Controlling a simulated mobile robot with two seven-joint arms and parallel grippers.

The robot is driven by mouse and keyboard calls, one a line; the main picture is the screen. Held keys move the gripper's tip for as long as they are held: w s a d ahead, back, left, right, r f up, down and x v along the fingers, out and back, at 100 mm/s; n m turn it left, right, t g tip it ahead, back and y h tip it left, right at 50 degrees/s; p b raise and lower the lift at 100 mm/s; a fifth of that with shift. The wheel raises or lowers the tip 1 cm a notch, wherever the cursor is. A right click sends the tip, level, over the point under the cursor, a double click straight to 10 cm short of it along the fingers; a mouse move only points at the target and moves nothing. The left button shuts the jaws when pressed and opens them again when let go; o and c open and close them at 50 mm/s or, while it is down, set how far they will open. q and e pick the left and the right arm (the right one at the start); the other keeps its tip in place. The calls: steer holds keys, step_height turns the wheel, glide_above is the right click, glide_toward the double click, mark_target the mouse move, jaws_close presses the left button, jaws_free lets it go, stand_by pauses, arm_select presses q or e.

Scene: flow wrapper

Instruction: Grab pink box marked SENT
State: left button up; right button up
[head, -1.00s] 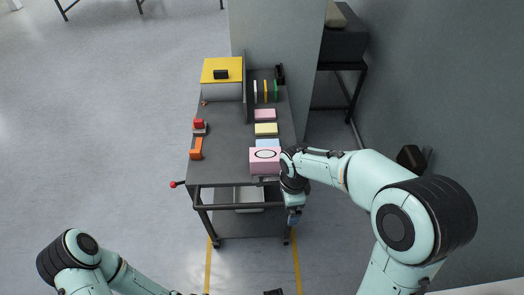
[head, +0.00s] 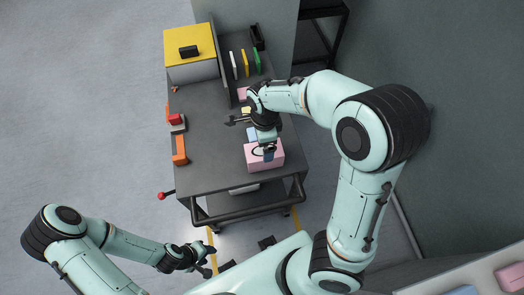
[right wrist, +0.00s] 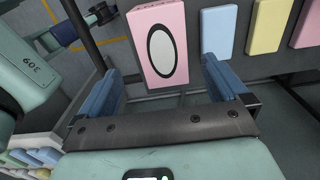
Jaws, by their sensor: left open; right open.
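The pink box (head: 265,162) with an oval mark stands at the near right corner of the dark cart top (head: 205,150). My left gripper (head: 208,260) is open and empty, low and in front of the cart.
Flat blue (head: 252,134), yellow (head: 246,111) and pink (head: 242,94) pieces lie in a row behind the box. A yellow-topped case (head: 190,44) stands at the back left, orange and red items (head: 179,150) at the left edge. A rail (head: 250,210) runs along the cart's front.

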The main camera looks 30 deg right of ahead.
step_height(320, 180, down, 4)
steer(key=shift+s+f+b, duration=0.1)
steer(key=shift+f+b, duration=0.1)
steer(key=shift+b, duration=0.15)
steer(key=shift+w+d+f+b, duration=0.1)
steer(key=shift+f+b, duration=0.2)
steer(key=shift+f, duration=1.1)
steer(key=shift+w+d+f+b, duration=0.1)
steer(key=shift+f+b, duration=0.15)
steer(key=shift+f, duration=1.1)
arm_select(q)
steer(key=s+f, duration=0.2)
steer(key=shift+f, duration=0.4)
arm_select(e)
steer(key=c, duration=1)
steer(key=shift+w+r, duration=0.1)
steer(key=shift+r, duration=0.05)
steer(key=shift+c, duration=0.2)
